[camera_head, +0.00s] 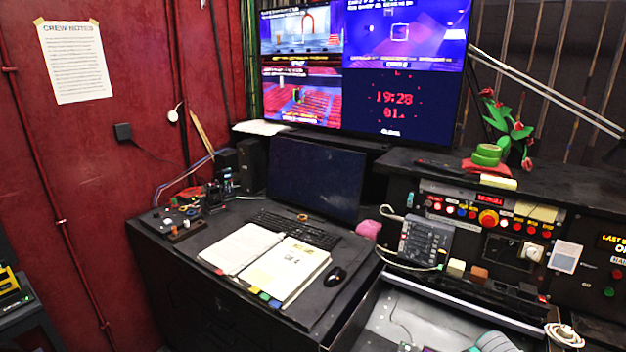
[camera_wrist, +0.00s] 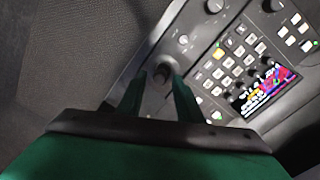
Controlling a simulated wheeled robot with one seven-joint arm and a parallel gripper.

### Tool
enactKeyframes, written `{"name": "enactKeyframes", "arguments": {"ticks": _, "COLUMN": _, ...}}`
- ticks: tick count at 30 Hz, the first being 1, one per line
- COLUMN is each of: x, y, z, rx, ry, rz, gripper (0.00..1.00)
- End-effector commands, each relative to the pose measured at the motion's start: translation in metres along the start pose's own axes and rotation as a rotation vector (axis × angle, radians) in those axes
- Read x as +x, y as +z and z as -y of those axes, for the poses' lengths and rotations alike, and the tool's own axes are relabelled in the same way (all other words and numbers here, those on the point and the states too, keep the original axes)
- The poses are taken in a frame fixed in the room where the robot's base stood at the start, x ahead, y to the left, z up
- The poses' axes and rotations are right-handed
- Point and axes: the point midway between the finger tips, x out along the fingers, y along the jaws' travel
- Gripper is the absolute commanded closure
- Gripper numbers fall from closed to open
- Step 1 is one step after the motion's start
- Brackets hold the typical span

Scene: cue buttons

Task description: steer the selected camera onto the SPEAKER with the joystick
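The joystick (camera_wrist: 162,73) is a dark round knob on a grey control panel (camera_wrist: 185,50) in the wrist view. My gripper (camera_wrist: 159,78) has its two green fingers apart, with the knob between or just beyond their tips. I cannot tell whether they touch it. My gripper is not seen in the head view. The wall monitor (camera_head: 362,65) shows a stage picture top left, a purple picture with a pale square outline top right, red seating bottom left, and a clock bottom right. I cannot make out the speaker for certain.
The panel has several lit keys and a small colour screen (camera_wrist: 262,92). In the head view, a desk holds an open binder (camera_head: 268,262), a mouse (camera_head: 335,276) and a dark screen (camera_head: 316,178). A console (camera_head: 480,220) with buttons stands at right.

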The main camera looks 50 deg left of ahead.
Motion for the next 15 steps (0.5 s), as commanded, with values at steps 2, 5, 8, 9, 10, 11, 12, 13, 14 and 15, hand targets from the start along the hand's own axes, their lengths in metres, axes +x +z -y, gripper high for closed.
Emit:
{"name": "enactKeyframes", "arguments": {"ticks": 2, "x": -0.006, "y": 0.0, "z": 0.0, "rx": 0.001, "ry": -0.001, "rz": 0.0, "gripper": 0.67}}
{"name": "enactKeyframes", "arguments": {"ticks": 5, "x": -0.013, "y": 0.0, "z": 0.0, "rx": 0.0, "ry": 0.0, "rz": 0.0, "gripper": 0.67}}
{"name": "enactKeyframes", "arguments": {"ticks": 8, "x": -0.019, "y": 0.0, "z": 0.0, "rx": -0.001, "ry": -0.001, "rz": 0.0, "gripper": 0.67}}
{"name": "enactKeyframes", "arguments": {"ticks": 9, "x": -0.022, "y": 0.0, "z": 0.0, "rx": -0.001, "ry": 0.0, "rz": 0.0, "gripper": 0.67}}
{"name": "enactKeyframes", "arguments": {"ticks": 10, "x": -0.024, "y": 0.001, "z": 0.001, "rx": -0.001, "ry": -0.001, "rz": 0.001, "gripper": 0.67}}
{"name": "enactKeyframes", "arguments": {"ticks": 11, "x": -0.026, "y": 0.001, "z": 0.001, "rx": -0.001, "ry": -0.001, "rz": 0.0, "gripper": 0.67}}
{"name": "enactKeyframes", "arguments": {"ticks": 12, "x": -0.029, "y": 0.001, "z": 0.001, "rx": -0.002, "ry": -0.001, "rz": 0.0, "gripper": 0.67}}
{"name": "enactKeyframes", "arguments": {"ticks": 13, "x": -0.031, "y": 0.001, "z": 0.001, "rx": -0.002, "ry": -0.001, "rz": -0.001, "gripper": 0.67}}
{"name": "enactKeyframes", "arguments": {"ticks": 14, "x": -0.034, "y": 0.001, "z": 0.001, "rx": -0.002, "ry": -0.002, "rz": -0.001, "gripper": 0.67}}
{"name": "enactKeyframes", "arguments": {"ticks": 15, "x": -0.036, "y": 0.001, "z": 0.001, "rx": -0.002, "ry": -0.002, "rz": -0.001, "gripper": 0.67}}
